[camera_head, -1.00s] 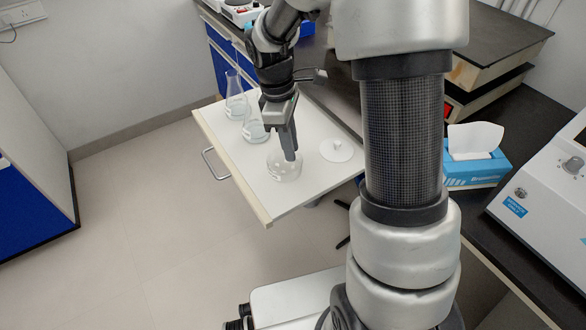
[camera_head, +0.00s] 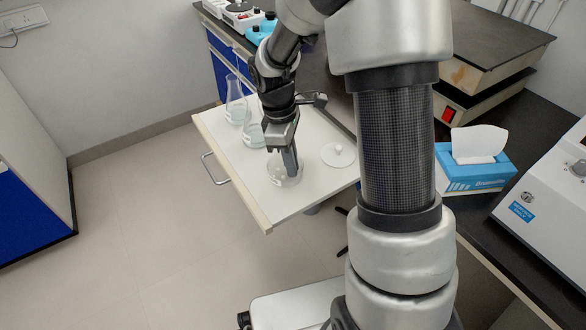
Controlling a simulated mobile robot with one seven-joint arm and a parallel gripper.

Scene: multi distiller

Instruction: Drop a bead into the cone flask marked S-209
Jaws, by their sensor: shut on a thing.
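Several clear conical flasks stand in a row on a white pull-out shelf (camera_head: 243,200). The far flask (camera_head: 236,105) and the middle flask (camera_head: 252,133) hold clear liquid. The near flask (camera_head: 285,174) is under my gripper (camera_head: 291,172), which points down with its fingertips at or in front of that flask's upper part. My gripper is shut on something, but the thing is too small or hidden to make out. The fingers partly hide the near flask's neck. The flask labels are too small to read, so I cannot tell which is S-209.
A round white lid-like disc with a knob (camera_head: 338,154) lies right of the near flask. A blue tissue box (camera_head: 473,162) and a white instrument (camera_head: 548,196) stand on the dark bench at right. Open floor lies left of the shelf.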

